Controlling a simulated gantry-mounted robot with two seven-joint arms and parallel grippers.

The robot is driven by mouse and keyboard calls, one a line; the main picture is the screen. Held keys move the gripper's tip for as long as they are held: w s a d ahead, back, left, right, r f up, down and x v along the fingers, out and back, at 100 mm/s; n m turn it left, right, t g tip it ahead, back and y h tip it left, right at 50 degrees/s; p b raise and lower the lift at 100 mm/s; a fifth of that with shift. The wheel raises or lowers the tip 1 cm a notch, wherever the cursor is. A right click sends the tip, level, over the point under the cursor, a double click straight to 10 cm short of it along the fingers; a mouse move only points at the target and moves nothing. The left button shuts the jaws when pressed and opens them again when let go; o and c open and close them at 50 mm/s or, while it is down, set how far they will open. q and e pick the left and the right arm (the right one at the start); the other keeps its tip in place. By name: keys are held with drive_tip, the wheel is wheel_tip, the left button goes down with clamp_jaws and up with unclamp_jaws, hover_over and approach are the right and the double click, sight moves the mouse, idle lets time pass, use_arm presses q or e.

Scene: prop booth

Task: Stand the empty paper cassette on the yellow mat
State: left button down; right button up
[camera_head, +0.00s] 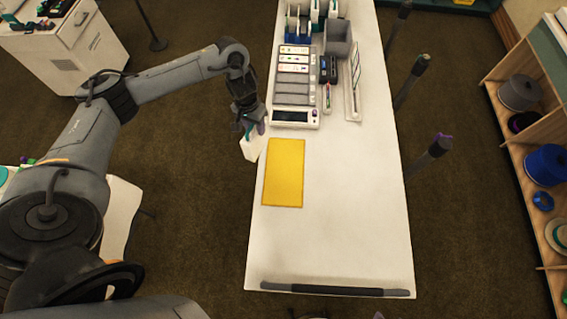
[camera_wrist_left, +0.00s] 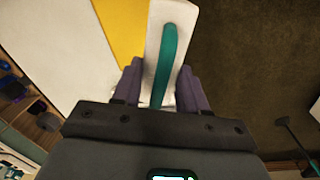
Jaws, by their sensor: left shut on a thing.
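My left gripper (camera_head: 254,127) is shut on a white piece with a teal strip, which I take to be the paper cassette (camera_head: 252,147). It hangs in the air at the table's left edge, just left of the yellow mat (camera_head: 284,173). In the left wrist view, the purple fingers (camera_wrist_left: 159,88) close on both sides of the cassette (camera_wrist_left: 153,48), and the teal strip runs along its middle. The mat (camera_wrist_left: 121,32) shows beside it there. The mat is bare. Whether the cassette is empty cannot be seen. My right gripper is not in view.
A grey rack with labelled cards (camera_head: 293,66) and a white device with a dark screen (camera_head: 295,118) stand beyond the mat. The white table (camera_head: 345,210) is clear right of the mat. A dark bar (camera_head: 335,289) lines the near edge.

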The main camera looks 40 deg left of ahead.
use_arm(q)
drive_tip(key=shift+w+a+f, duration=0.15)
drive_tip(key=shift+w+f, duration=0.1)
drive_tip(key=shift+f, duration=0.35)
drive_tip(key=w+d+f+p, duration=0.1)
drive_tip(key=w+d+f, duration=0.2)
drive_tip(key=d+f, duration=0.7)
drive_tip(key=shift+w+d+f, duration=0.2)
drive_tip(key=shift+w+f, duration=0.15)
drive_tip(key=shift+f, duration=0.05)
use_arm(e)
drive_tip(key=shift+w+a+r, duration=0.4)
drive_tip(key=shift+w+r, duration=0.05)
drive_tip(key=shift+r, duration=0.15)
use_arm(q)
drive_tip(key=shift+f, duration=0.15)
drive_tip(key=c, duration=0.6)
unclamp_jaws()
